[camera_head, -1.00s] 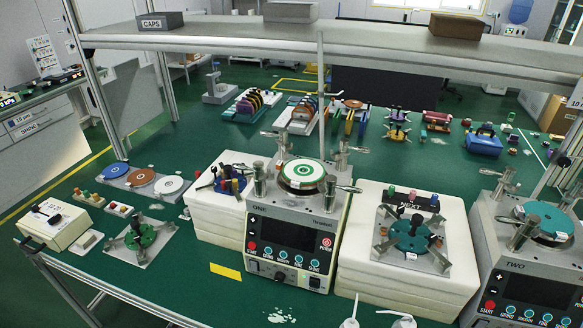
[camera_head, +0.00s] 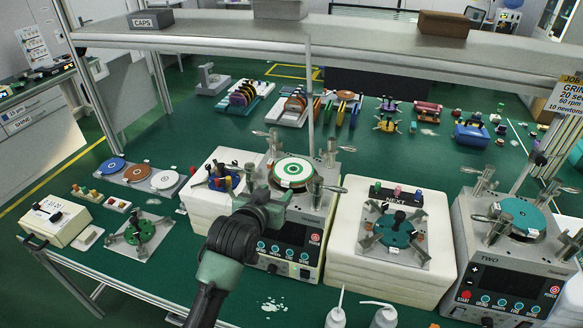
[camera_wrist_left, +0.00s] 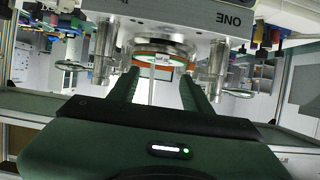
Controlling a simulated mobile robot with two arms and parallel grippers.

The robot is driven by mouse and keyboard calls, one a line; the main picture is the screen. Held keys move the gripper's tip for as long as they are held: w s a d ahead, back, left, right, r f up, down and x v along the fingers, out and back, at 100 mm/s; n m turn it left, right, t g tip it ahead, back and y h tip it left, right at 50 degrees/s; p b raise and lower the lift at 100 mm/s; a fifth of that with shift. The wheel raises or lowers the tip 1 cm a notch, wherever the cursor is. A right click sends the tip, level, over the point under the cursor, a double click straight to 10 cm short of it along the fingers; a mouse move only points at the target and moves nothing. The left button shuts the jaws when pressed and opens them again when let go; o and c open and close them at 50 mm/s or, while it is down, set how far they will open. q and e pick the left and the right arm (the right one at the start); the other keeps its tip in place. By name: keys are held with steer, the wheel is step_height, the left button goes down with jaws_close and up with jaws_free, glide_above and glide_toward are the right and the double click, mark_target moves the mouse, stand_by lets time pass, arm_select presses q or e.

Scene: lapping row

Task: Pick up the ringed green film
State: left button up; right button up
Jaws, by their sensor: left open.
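The ringed green film (camera_head: 293,171), a white disc with a green ring and green centre, lies on the round plate on top of machine ONE (camera_head: 318,238). My left gripper (camera_head: 270,197) is just in front of the disc on the near side of the machine, and its arm hides part of the machine's front. In the left wrist view, the left gripper (camera_wrist_left: 160,78) has its two fingers apart with nothing clearly held between them. Machine ONE (camera_wrist_left: 190,20) appears upside down there, its round plate seen edge-on just beyond the fingertips. My right gripper is not in view.
Upright posts with knobs stand around the plate on machine ONE. A white block with a NEXT fixture (camera_head: 393,222) stands to its right, then machine TWO (camera_head: 510,260). Blue, brown and white discs lie on a strip (camera_head: 178,187) at left. A shelf (camera_head: 350,46) spans above.

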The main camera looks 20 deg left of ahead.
mark_target(285, 183)
arm_select(q)
steer(key=p+x, duration=0.3)
steer(key=x, duration=0.3)
steer(key=shift+w+a+f, duration=0.15)
steer(key=shift+w, duration=0.05)
steer(key=shift+w+f, duration=0.3)
steer(key=shift+w, duration=0.1)
jaws_close()
